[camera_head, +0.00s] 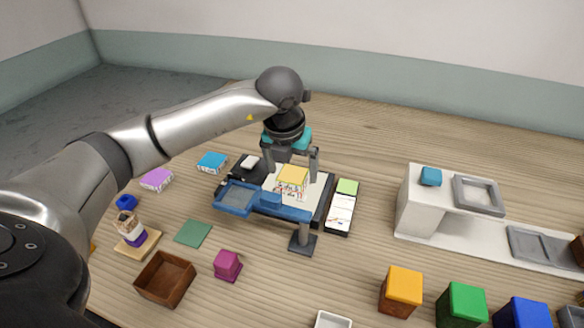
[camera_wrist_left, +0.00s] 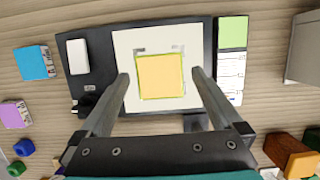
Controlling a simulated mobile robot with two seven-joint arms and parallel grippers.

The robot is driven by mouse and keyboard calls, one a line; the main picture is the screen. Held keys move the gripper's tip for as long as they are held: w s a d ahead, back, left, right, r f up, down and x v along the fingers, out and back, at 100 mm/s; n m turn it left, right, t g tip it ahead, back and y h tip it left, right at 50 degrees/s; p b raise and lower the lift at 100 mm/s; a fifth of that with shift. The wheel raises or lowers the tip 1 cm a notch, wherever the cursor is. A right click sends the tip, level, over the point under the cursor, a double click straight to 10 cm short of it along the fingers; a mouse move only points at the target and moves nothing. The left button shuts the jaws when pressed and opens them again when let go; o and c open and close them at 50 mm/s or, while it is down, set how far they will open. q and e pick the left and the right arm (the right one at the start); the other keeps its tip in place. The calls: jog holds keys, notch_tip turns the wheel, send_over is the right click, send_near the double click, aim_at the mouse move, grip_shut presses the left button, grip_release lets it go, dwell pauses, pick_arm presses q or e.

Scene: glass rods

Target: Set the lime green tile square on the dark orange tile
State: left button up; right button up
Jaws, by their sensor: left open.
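A square with a pale orange-yellow face and a thin lime green rim (camera_wrist_left: 160,76) lies on a white sheet (camera_wrist_left: 125,45). In the head view it shows as a yellow square (camera_head: 292,175). I cannot tell for sure whether this is the lime green tile lying over the dark orange one. A separate flat lime green square (camera_head: 347,186) is at the far end of a narrow panel with a white card. My left gripper (camera_head: 291,168) is open, pointing down, its fingers on either side of the yellow square with gaps. My right gripper is not in view.
A blue tray-like fixture (camera_head: 235,198) stands in front of the sheet. A blue block (camera_head: 212,161) and a purple block (camera_head: 157,178) lie left. A brown box (camera_head: 165,278) and magenta cube (camera_head: 227,265) are nearer. A white stand (camera_head: 420,205) is right.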

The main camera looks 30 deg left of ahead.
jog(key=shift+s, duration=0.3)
pick_arm(q)
jog(key=shift+r, duration=0.4)
jog(key=a+p+v, duration=0.1)
jog(key=p+v, duration=0.1)
jog(key=v, duration=1.2)
jog(key=shift+d+r+p, duration=0.25)
jog(key=shift+d+p, duration=0.15)
jog(key=shift+d, duration=0.05)
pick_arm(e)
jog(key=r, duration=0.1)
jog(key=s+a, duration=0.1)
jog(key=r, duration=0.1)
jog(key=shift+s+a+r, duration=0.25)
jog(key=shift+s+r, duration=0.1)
pick_arm(q)
jog(key=shift+s, duration=0.1)
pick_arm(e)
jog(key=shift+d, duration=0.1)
